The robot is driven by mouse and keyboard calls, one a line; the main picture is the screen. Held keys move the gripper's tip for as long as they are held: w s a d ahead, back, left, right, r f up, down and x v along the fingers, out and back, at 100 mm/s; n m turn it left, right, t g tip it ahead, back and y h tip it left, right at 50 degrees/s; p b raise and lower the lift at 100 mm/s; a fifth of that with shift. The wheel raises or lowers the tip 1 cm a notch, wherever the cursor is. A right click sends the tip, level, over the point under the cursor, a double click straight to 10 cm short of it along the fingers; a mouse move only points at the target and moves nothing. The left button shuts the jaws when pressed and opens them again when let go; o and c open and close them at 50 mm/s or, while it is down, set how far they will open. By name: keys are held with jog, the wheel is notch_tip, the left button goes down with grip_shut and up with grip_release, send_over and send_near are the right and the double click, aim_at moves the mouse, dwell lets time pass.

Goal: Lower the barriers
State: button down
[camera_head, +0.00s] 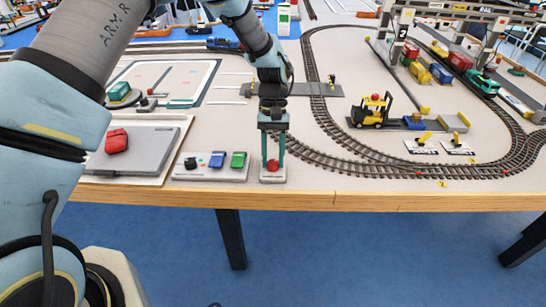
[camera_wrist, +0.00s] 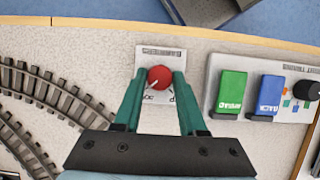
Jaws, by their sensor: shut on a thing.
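A red ball knob (camera_wrist: 159,77) stands on a small light plate (camera_wrist: 146,61) with printing and a dial-like marking, near the table's front edge. My gripper (camera_head: 272,160) points straight down over it, with its green fingers on either side of the knob. In the wrist view the fingertips press on the knob from left and right, so the gripper is shut on it. A small yellow and black post (camera_head: 332,80), perhaps a barrier, stands by the grey crossing road (camera_head: 318,90) at the track. Any other barrier there is hidden behind my arm or too small to tell.
Left of the knob is a panel (camera_head: 205,178) with a green switch (camera_head: 238,160), a blue switch (camera_head: 216,159) and a black dial (camera_head: 190,162). A yellow forklift (camera_head: 371,110) and curved track (camera_head: 316,60) lie to the right. A grey platform bears a red block (camera_head: 116,141).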

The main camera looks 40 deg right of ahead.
jog(key=shift+c, duration=2.3)
grip_release()
jog(key=b+v, duration=0.2)
jog(key=v, duration=0.8)
jog(key=shift+d+r, duration=0.15)
jog(key=shift+r, duration=0.25)
